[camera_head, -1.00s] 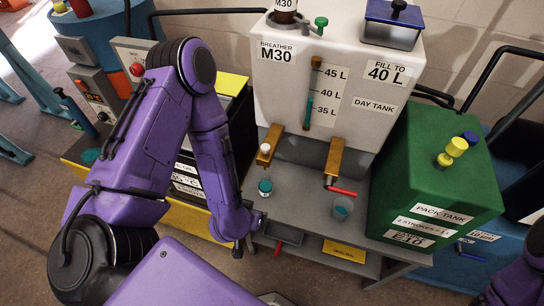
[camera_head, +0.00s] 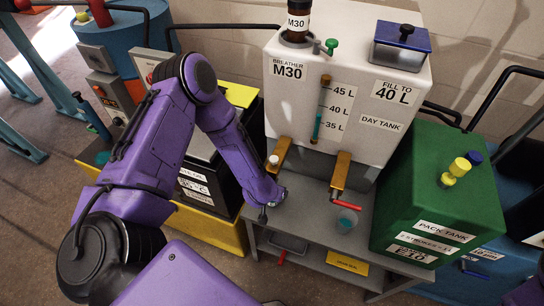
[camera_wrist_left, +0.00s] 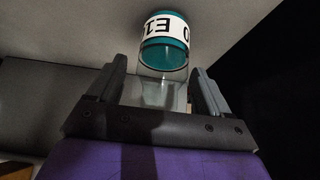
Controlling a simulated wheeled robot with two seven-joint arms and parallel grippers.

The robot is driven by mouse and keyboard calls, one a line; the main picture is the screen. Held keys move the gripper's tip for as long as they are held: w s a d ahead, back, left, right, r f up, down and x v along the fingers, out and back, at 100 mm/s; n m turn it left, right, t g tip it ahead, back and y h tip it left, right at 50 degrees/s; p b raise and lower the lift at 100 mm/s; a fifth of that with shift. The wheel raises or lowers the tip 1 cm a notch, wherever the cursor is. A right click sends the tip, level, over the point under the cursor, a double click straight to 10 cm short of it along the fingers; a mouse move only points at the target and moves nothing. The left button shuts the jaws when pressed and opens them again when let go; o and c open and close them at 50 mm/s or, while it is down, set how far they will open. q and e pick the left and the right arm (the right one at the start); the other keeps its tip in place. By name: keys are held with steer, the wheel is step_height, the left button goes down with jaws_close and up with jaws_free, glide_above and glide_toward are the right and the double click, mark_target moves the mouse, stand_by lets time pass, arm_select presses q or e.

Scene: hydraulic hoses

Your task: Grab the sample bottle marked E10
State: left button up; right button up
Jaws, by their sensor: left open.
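The sample bottle (camera_wrist_left: 163,50) shows in the left wrist view as a clear bottle with a teal band and a white label. The label reads upside down, with "E1" and part of a "0" visible. My left gripper (camera_wrist_left: 159,72) is open, with one finger on each side of the bottle's clear lower part. I cannot tell whether either finger touches it. In the head view my left gripper (camera_head: 273,204) is at the grey bench below the left tap, and my arm hides most or all of the bottle. My right gripper is not in view.
The white day tank (camera_head: 345,85) stands behind, with a left tap (camera_head: 279,156) close above my gripper and a right tap (camera_head: 341,175). The green pack tank (camera_head: 432,190) is at the right.

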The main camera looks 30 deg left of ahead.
arm_select(q)
steer(key=c, duration=1.1)
steer(key=shift+r, duration=0.1)
